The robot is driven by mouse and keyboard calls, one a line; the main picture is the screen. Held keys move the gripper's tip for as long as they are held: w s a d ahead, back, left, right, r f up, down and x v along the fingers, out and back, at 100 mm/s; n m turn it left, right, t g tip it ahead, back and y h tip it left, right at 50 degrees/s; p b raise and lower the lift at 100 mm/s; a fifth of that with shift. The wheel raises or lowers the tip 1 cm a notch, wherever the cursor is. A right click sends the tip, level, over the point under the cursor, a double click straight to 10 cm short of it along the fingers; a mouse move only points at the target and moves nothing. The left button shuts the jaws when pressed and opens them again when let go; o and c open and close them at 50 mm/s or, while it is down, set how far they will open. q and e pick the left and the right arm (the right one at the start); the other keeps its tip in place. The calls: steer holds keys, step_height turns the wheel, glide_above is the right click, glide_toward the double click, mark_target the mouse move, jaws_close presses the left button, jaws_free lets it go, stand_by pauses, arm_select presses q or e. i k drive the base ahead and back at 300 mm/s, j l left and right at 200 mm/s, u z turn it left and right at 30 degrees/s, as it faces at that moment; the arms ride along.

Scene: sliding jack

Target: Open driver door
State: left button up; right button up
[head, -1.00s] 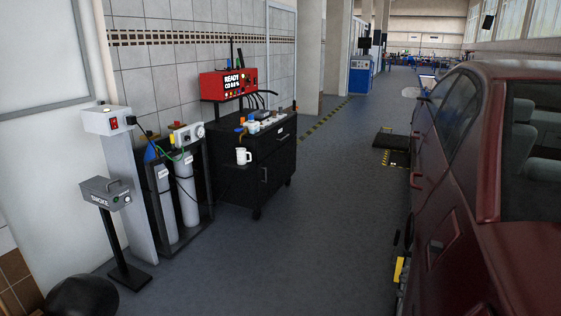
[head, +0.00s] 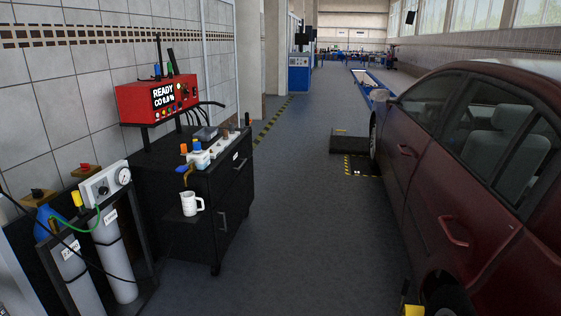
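The dark red car (head: 425,185) stands along the right side, facing away from me. Its driver door (head: 395,165) is the front door on the near side and looks shut, flush with the body. The driver door handle (head: 405,151) sits at the door's rear edge. The rear door handle (head: 455,234) is nearer to me at lower right. No hand touches the car.
A black cart (head: 195,200) with a red analyser (head: 158,99) stands left, beside gas cylinders (head: 117,262). A dark ramp (head: 350,143) lies near the front wheel. A small yellow and black item (head: 412,310) shows beside the rear wheel, unclear. The aisle floor (head: 290,210) is clear.

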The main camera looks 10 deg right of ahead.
mark_target(404, 140)
steer(key=i+l+z, duration=0.1)
steer(key=i+z, duration=0.25)
steer(key=i, duration=0.65)
steer(key=i+j+z, duration=0.15)
steer(key=i+z, duration=0.2)
steer(key=i, duration=0.65)
